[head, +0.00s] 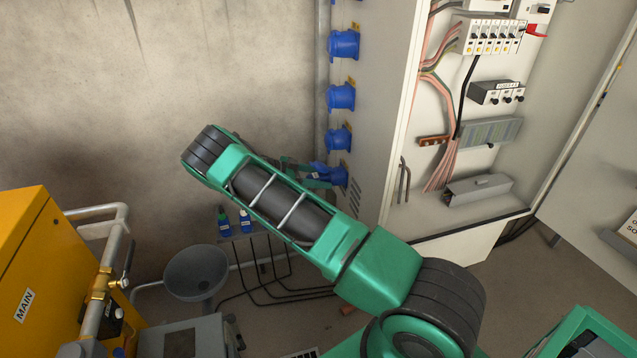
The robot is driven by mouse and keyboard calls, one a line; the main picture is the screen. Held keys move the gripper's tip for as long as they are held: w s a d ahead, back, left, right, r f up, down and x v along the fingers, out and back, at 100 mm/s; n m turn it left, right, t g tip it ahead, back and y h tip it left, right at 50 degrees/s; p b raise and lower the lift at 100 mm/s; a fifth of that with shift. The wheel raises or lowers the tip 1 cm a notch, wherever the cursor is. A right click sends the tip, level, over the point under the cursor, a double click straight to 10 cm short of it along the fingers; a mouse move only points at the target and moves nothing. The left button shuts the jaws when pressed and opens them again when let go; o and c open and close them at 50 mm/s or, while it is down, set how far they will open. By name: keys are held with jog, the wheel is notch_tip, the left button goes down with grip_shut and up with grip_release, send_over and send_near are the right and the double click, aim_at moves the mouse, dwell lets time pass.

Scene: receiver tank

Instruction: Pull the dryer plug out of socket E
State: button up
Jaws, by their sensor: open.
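A column of blue sockets runs down the narrow side of the grey cabinet. The lowest socket (340,176) has a blue plug (321,169) at its left, apparently the dryer plug. I cannot read the letters on the small yellow labels, so I cannot confirm which socket is E. My gripper (318,178) is at this plug, level with the lowest socket and small in the view. It is open. My green arm hides part of it, and I cannot tell whether the fingers touch the plug or stand around it.
The open cabinet (393,120) has breakers (490,38) and wiring inside. A grey funnel (196,272), small bottles (245,220) and dark cables lie below left of my arm. A yellow machine (35,270) with pipes stands at left. The wall behind is bare.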

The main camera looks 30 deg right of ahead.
jog(key=shift+c, duration=0.2)
dwell(0.7)
jog(key=c, duration=1.4)
jog(key=shift+o, duration=0.2)
jog(key=shift+w+a, duration=0.25)
jog(key=shift+a, duration=0.7)
jog(key=shift+w+a, duration=0.3)
jog(key=shift+a, duration=0.7)
jog(key=shift+w+a, duration=0.25)
jog(key=shift+a, duration=0.7)
jog(key=o, duration=0.5)
jog(key=shift+c, duration=1.4)
